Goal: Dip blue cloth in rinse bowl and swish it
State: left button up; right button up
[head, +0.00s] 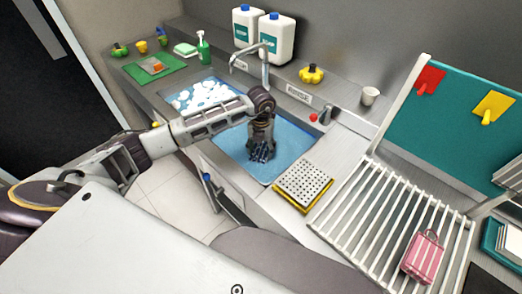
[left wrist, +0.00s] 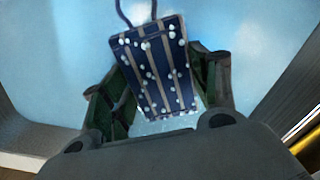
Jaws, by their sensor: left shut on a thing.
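The dark blue cloth with light stripes (left wrist: 152,62) hangs between the fingers of my left gripper (left wrist: 155,92), which is shut on it. White dots like suds cover the cloth, and a thin loop shows at its top. In the head view my left gripper (head: 261,140) points down into the rinse bowl (head: 292,138), a square sink basin of clear blue water. The cloth is a small dark patch (head: 261,154) below the fingers. I cannot tell how deep it sits in the water. My right gripper is not in view.
A basin with white suds (head: 195,97) lies left of the rinse bowl. A faucet (head: 264,62) stands behind. A perforated white block on a yellow pad (head: 303,184) sits at the front right edge, beside a white drying rack (head: 385,215) with a pink striped cloth (head: 424,256).

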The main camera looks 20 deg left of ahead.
pick_arm(q)
jog(key=shift+r+p, duration=0.4)
jog(key=shift+r, duration=0.55)
jog(key=shift+r+p, duration=0.85)
jog(key=shift+r, duration=0.55)
notch_tip(320, 180, up, 2)
jog(key=shift+r+p, duration=0.1)
jog(key=shift+p, duration=0.5)
notch_tip(320, 180, up, 2)
jog(key=shift+p, duration=0.6)
jog(key=shift+r, duration=0.4)
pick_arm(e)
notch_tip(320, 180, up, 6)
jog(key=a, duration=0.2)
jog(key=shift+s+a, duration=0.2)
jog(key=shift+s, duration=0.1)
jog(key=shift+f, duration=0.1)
